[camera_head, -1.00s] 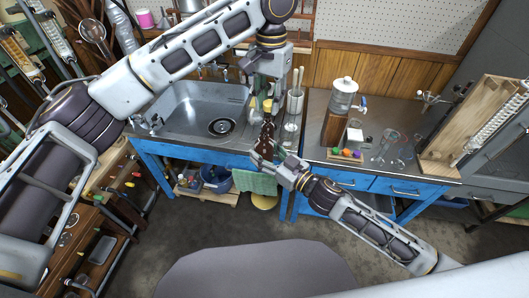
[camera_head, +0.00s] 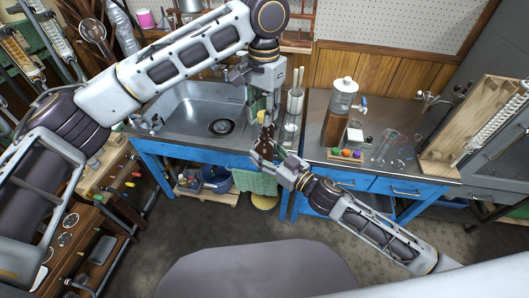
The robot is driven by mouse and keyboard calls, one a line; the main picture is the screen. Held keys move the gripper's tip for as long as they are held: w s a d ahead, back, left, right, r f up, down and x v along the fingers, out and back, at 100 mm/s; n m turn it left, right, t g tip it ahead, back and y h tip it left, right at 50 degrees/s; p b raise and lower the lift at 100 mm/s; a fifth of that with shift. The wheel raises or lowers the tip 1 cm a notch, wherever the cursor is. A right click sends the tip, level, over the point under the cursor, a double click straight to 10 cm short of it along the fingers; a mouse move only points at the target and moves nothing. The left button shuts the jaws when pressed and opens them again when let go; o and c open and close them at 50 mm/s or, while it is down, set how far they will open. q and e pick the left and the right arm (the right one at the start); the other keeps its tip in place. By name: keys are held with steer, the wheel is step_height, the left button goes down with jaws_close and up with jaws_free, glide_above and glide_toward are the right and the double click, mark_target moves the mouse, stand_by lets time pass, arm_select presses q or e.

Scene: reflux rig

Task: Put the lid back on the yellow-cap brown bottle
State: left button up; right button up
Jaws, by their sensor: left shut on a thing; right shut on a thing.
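The brown bottle (camera_head: 266,143) is upright or slightly tilted in front of the sink counter's front edge. My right gripper (camera_head: 264,158) is shut around its lower part. My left gripper (camera_head: 261,112) is directly above the bottle, pointing down and shut on a small yellowish lid (camera_head: 261,117), which its fingers mostly hide. The lid is at or just over the bottle's neck; I cannot tell whether they touch.
A steel sink (camera_head: 190,110) lies behind and left of the grippers. A holder with upright pale rods (camera_head: 294,103) stands close on the right. Farther right are a dispenser on a wooden block (camera_head: 338,118) and glassware (camera_head: 388,148). A green towel (camera_head: 254,181) hangs below.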

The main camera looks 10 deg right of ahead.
mark_target(264, 150)
arm_select(q)
steer(key=shift+f, duration=1.85)
steer(key=shift+w+f, duration=0.1)
steer(key=shift+f, duration=0.8)
steer(key=shift+f, duration=0.55)
stand_by(0.6)
